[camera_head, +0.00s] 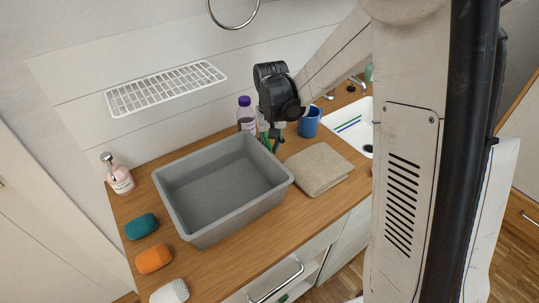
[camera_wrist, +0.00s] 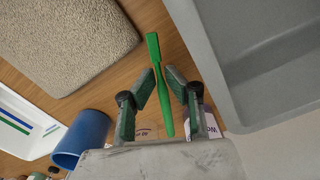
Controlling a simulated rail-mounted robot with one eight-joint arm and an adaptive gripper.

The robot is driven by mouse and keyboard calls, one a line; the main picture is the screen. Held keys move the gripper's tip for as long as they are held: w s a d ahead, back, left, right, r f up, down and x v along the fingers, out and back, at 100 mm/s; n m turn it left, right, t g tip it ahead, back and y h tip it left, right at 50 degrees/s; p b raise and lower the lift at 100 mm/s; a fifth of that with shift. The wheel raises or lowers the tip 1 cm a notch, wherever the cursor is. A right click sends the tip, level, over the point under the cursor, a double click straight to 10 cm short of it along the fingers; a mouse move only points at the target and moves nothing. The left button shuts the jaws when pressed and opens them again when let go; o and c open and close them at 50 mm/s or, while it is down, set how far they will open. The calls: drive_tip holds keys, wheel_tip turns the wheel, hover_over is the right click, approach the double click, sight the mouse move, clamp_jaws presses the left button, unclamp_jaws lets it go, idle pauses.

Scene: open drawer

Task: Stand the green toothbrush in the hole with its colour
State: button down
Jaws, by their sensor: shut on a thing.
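The green toothbrush (camera_wrist: 154,52) runs between the fingers of my gripper (camera_wrist: 161,80) in the wrist view, its head end beyond the fingertips and its handle reaching back toward the palm. My gripper is shut on it. In the head view my gripper (camera_head: 275,136) is low over the counter, behind the right back corner of the grey basin, and a bit of the green toothbrush (camera_head: 267,143) shows there. The blue cup (camera_head: 309,122) stands to its right and shows in the wrist view too (camera_wrist: 84,135). I cannot make out a coloured hole.
The grey basin (camera_head: 171,190) and beige folded towel (camera_head: 319,169) are close to my gripper. A purple-capped bottle (camera_head: 246,118) stands behind. The white sink (camera_head: 356,141) with thin blue and green strips is at right. A soap dispenser (camera_head: 119,178) and several soap-like blocks are left.

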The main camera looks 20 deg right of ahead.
sight(270, 150)
drive_tip(key=shift+f, duration=1.5)
drive_tip(key=shift+f, duration=0.1)
drive_tip(key=c, duration=1.7)
unclamp_jaws()
drive_tip(key=shift+c, duration=0.2)
